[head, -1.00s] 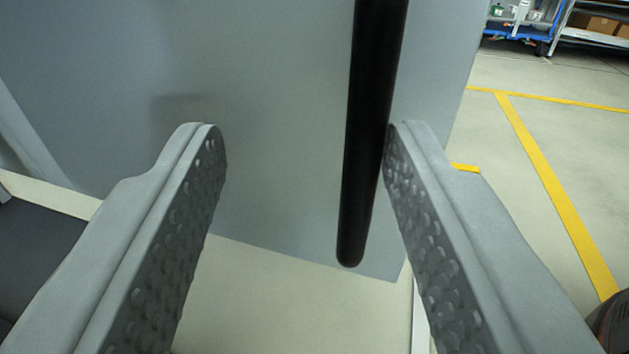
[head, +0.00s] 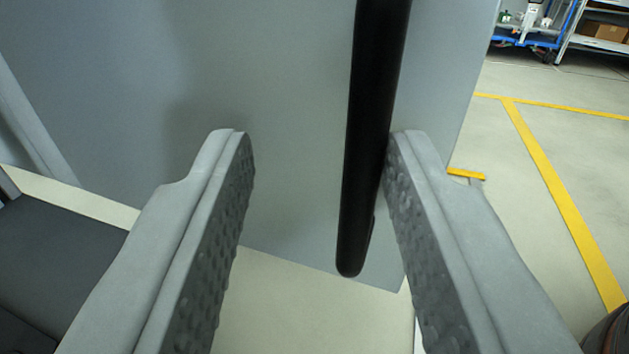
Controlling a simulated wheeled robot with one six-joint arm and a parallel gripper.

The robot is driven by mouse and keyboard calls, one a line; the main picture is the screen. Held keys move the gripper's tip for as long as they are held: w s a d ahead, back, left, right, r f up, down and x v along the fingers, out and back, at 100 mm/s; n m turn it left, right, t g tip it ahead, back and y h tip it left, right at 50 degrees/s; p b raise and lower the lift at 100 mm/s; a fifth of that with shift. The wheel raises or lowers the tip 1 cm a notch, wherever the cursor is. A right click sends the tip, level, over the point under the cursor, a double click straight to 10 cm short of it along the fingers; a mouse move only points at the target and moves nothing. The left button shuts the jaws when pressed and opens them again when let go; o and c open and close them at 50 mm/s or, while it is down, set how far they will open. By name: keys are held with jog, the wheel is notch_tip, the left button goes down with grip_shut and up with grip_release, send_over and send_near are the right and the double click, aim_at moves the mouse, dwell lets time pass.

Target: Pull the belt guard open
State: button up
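The belt guard (head: 290,90) is a flat grey panel that fills much of the head view. Its handle is a black upright bar (head: 372,130), right of the middle, ending near the panel's lower edge. My gripper (head: 318,140) is open, with one grey finger on each side of the handle. The right finger is close against the bar or touching it; I cannot tell which. A wide gap lies between the left finger and the bar. The fingers hide parts of the panel's lower edge.
A dark belt surface (head: 55,260) lies at the lower left. Pale floor with yellow lines (head: 560,200) is open on the right. A blue cart (head: 525,38) and a shelf with boxes (head: 603,32) stand far off at the upper right.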

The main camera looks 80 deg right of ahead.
jog(key=s+a, duration=0.1)
jog(key=a, duration=1.6)
jog(key=shift+s, duration=0.25)
